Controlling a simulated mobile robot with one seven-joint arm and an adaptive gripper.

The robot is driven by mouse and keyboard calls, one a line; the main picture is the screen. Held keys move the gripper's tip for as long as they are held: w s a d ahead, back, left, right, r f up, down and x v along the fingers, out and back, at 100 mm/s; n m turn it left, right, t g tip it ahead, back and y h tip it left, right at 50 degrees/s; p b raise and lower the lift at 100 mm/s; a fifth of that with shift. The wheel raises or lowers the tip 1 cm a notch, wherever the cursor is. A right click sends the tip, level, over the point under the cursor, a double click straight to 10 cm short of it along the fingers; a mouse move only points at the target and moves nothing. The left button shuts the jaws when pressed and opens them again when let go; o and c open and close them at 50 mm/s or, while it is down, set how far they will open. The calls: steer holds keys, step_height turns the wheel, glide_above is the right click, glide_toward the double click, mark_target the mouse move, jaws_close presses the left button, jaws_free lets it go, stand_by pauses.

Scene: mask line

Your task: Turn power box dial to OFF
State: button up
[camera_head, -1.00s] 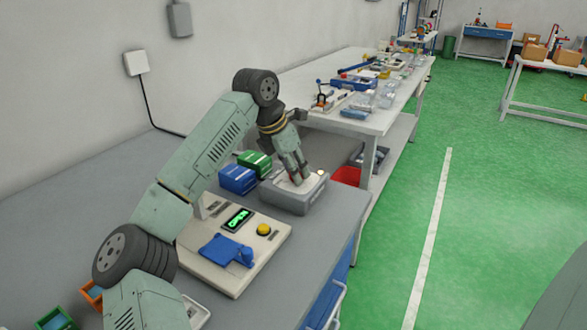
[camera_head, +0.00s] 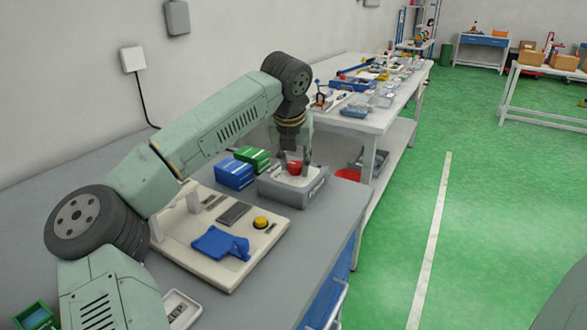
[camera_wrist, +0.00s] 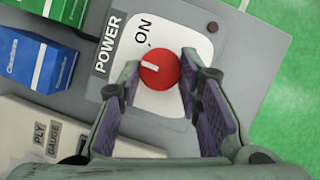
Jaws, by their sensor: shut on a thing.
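The power box (camera_head: 315,190) is a grey box with a white face plate on the bench. Its red dial (camera_head: 295,168) stands on the face plate. In the wrist view the red dial (camera_wrist: 160,74) has a white mark on its left part, and the labels POWER and ON show beside it. The OFF label is not visible. My gripper (camera_wrist: 161,64) has one finger on each side of the dial and is shut on it. In the head view my gripper (camera_head: 295,160) points down at the box from above.
Blue and green cartons (camera_head: 235,174) stand left of the power box. A beige panel (camera_head: 275,228) with a dark display (camera_head: 233,214), yellow button (camera_head: 261,222) and blue part (camera_head: 220,243) lies in front. Green floor is open to the right.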

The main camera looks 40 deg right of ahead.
steer(key=n, duration=0.2)
steer(key=n+t+y+b, duration=0.1)
steer(key=n+b, duration=0.1)
steer(key=n, duration=0.1)
steer(key=shift+s+d+n+y, duration=0.15)
steer(key=shift+d+n+y, duration=0.1)
steer(key=shift+n+y, duration=0.05)
steer(key=shift+d+r+n+t+y, duration=0.15)
steer(key=shift+n+y, duration=0.25)
steer(key=shift+n, duration=0.55)
steer(key=shift+f+n+t+y, duration=0.15)
steer(key=shift+n+y, duration=0.25)
steer(key=shift+n, duration=0.55)
steer(key=shift+r, duration=0.1)
steer(key=o, duration=1.1)
steer(key=shift+b, duration=0.3)
steer(key=shift+o, duration=0.2)
steer(key=v, duration=1.2)
